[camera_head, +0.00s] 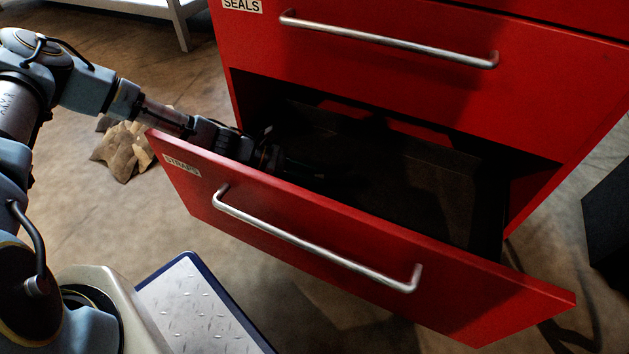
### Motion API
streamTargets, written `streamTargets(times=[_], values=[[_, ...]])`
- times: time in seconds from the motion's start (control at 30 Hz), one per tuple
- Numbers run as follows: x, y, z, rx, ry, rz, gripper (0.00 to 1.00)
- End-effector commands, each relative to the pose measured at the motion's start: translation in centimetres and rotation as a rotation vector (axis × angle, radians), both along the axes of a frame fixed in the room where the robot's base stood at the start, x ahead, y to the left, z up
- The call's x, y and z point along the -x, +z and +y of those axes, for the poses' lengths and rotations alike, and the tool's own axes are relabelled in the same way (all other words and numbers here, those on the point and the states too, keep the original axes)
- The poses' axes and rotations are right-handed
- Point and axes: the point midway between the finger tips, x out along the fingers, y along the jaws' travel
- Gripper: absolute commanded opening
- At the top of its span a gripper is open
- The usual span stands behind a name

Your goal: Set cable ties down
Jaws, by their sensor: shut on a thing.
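The red drawer labelled STRAPS (430,279) stands pulled open, with a long metal handle on its front. My gripper (283,163) reaches over the drawer's front edge near its left end and down into the dark inside. It is shut on a dark, thin bundle, seemingly the cable ties (318,174), which is hard to tell from the shadow. I cannot tell whether the bundle touches the drawer floor. The fingertips are mostly lost in the dark.
The drawer above, labelled SEALS (390,70), is shut and overhangs the open drawer's back. The open drawer's right part looks clear, though dark. A crumpled tan sack (124,150) lies on the floor at left. A dark box (608,230) stands at far right.

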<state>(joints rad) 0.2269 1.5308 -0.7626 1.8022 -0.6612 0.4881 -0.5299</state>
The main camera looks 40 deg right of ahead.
Motion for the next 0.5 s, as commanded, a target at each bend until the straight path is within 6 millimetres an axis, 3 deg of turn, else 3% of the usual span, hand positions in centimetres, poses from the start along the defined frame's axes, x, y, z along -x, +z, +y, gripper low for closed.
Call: streamTargets(times=[0.03, 0.23, 0.27, 0.5], values=[[0.0, -0.79, -0.03, 0.001, 0.0, 0.001, 0.0], [-0.03, -0.71, 0.0, 0.0, 0.0, -0.001, 0.0], [-0.03, -0.71, 0.0, 0.0, 0.0, -0.001, 0.28], [-0.03, -0.66, 0.0, 0.001, 0.0, -0.001, 0.55]])
